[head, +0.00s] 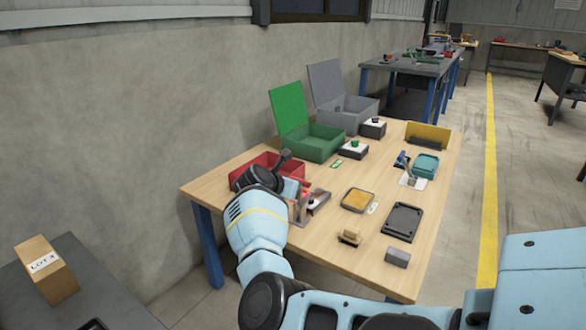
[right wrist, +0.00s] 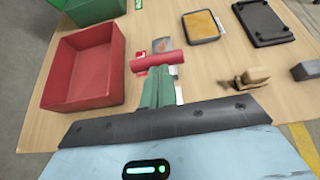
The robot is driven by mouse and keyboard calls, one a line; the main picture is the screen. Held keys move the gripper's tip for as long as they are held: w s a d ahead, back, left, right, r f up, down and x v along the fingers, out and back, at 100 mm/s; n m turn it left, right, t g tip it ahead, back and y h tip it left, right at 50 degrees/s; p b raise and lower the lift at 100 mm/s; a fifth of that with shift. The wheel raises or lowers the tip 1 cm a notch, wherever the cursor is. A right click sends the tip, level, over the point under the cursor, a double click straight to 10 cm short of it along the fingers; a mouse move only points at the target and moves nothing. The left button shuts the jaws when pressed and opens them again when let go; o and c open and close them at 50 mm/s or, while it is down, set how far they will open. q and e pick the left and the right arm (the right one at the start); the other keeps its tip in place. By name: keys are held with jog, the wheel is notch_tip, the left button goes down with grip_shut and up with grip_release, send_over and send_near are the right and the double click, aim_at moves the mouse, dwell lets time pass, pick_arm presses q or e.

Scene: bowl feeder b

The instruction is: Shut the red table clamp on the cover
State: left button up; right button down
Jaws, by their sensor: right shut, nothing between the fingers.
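A red bar-shaped handle (right wrist: 158,60), apparently that of the red table clamp, lies crosswise just beyond my right gripper in the right wrist view. My right gripper (right wrist: 159,80) is shut and empty, its greenish fingers pointing at the handle; I cannot tell whether they touch it. A small grey plate (right wrist: 162,44) with an orange mark sits just behind the handle; I cannot tell if it is the cover. In the head view the clamp area (head: 318,201) is partly hidden by my right arm. My left gripper is not in view.
A red bin (right wrist: 85,70) stands close on the left. A green lidded box (head: 315,142) and a grey one (head: 350,108) stand behind. A yellow-filled tray (head: 358,200), a dark tray (head: 402,222), a wooden piece (head: 349,237) and a grey block (head: 397,257) lie to the right.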

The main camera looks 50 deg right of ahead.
jog(key=shift+r, duration=0.1)
jog(key=p+v, duration=0.1)
jog(key=v, duration=0.6)
jog(key=shift+a, duration=0.35)
dwell(0.4)
